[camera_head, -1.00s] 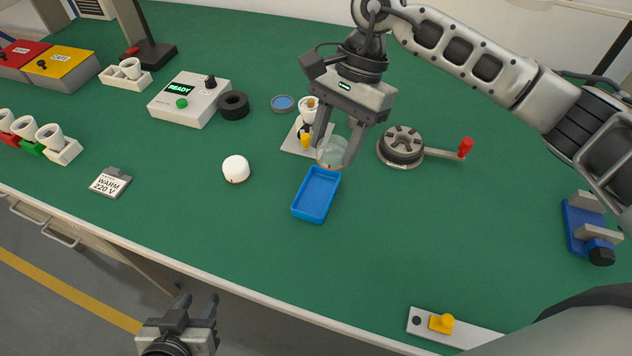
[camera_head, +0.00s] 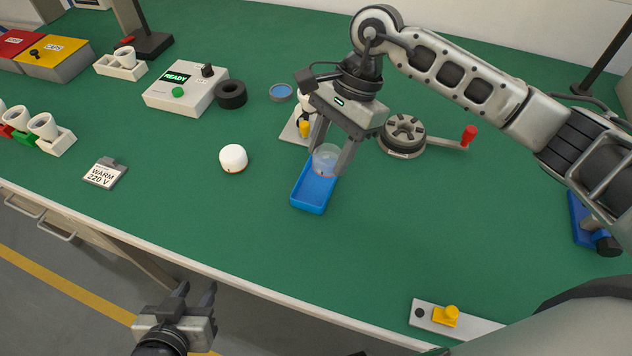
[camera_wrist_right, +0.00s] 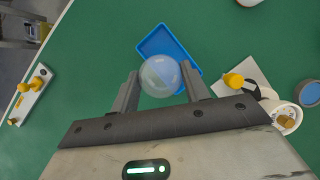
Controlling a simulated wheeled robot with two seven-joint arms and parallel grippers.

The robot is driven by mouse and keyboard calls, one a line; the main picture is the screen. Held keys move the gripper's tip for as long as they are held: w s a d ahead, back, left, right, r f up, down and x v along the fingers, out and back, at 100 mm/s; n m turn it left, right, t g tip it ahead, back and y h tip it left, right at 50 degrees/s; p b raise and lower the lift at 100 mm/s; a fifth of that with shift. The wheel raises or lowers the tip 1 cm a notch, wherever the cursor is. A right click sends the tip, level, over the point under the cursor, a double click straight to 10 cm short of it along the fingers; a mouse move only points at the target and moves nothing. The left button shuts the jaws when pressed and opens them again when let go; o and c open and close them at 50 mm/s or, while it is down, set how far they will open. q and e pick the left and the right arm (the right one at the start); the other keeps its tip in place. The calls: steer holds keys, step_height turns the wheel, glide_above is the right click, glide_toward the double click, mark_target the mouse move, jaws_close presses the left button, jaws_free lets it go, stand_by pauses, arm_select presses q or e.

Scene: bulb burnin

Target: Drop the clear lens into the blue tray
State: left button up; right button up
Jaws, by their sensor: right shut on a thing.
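The clear lens (camera_head: 325,161) is a see-through dome, held between the fingers of my right gripper (camera_head: 329,163). It also shows in the right wrist view (camera_wrist_right: 160,76), with a finger on each side. The blue tray (camera_head: 309,197) is a shallow rectangular tray on the green bench. In the head view the lens appears over the tray's far end; in the wrist view it overlaps the tray (camera_wrist_right: 152,43). The lens looks held above the tray, not resting in it. My left gripper (camera_head: 196,297) is open and empty, off the bench's front edge.
A white dome (camera_head: 233,158) stands left of the tray. A grey plate with a yellow knob (camera_head: 304,128) is just behind it. A round reel with a red-handled crank (camera_head: 404,134) is to the right. A READY box (camera_head: 182,95) stands back left.

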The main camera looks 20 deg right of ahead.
steer(key=o, duration=1)
steer(key=shift+r, duration=0.1)
steer(key=b+v, duration=0.1)
steer(key=v, duration=1.4)
steer(key=shift+d+r+b, duration=0.2)
steer(key=shift+r+b, duration=0.15)
